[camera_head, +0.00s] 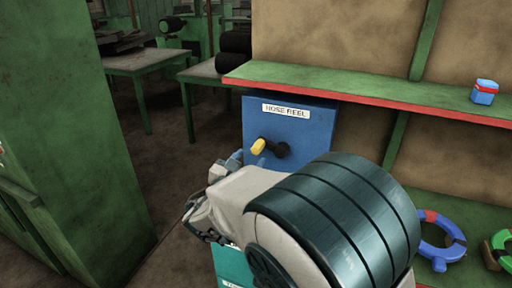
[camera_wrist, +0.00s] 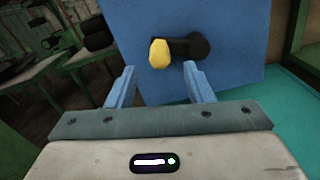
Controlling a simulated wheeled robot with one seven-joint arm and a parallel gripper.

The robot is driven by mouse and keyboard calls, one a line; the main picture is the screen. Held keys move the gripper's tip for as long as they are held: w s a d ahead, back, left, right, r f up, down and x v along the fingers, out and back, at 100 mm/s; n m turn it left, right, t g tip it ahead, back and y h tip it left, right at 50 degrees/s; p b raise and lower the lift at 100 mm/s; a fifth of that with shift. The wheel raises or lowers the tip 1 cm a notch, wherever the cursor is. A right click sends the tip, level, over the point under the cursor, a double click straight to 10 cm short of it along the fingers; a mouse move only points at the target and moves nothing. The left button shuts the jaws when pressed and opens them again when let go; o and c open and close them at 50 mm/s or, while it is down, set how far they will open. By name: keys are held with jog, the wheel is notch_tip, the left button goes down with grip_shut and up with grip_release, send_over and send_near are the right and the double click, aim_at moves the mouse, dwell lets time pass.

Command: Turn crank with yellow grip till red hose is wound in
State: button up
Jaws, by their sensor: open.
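The blue panel (camera_head: 312,125) labelled "HOSE REEL" stands under the green shelf. On its face is a dark crank (camera_head: 281,150) with a yellow grip (camera_head: 258,146) at its left end. In the wrist view the yellow grip (camera_wrist: 159,54) is ahead of my gripper (camera_wrist: 160,82), in the gap between its two blue fingers. The black crank arm (camera_wrist: 190,46) runs right from the grip to a round hub. My gripper is open with nothing held, and the grip appears beyond the fingertips. In the head view my arm hides much of the gripper. No red hose is visible.
A green shelf (camera_head: 370,97) with a red edge runs above the panel, bearing a small blue and red container (camera_head: 484,92). A blue and red ring (camera_head: 440,240) lies on the lower right shelf. A tall green cabinet (camera_head: 70,130) stands left, with open floor between.

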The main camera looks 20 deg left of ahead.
aim_at(255, 152)
jog(key=shift+w+d+p, duration=0.15)
jog(key=shift+w+p, duration=0.05)
jog(key=shift+w, duration=1.2)
jog(key=shift+w+d+p, duration=0.1)
jog(key=shift+w+p, duration=0.1)
jog(key=shift+w, duration=1.15)
grip_shut()
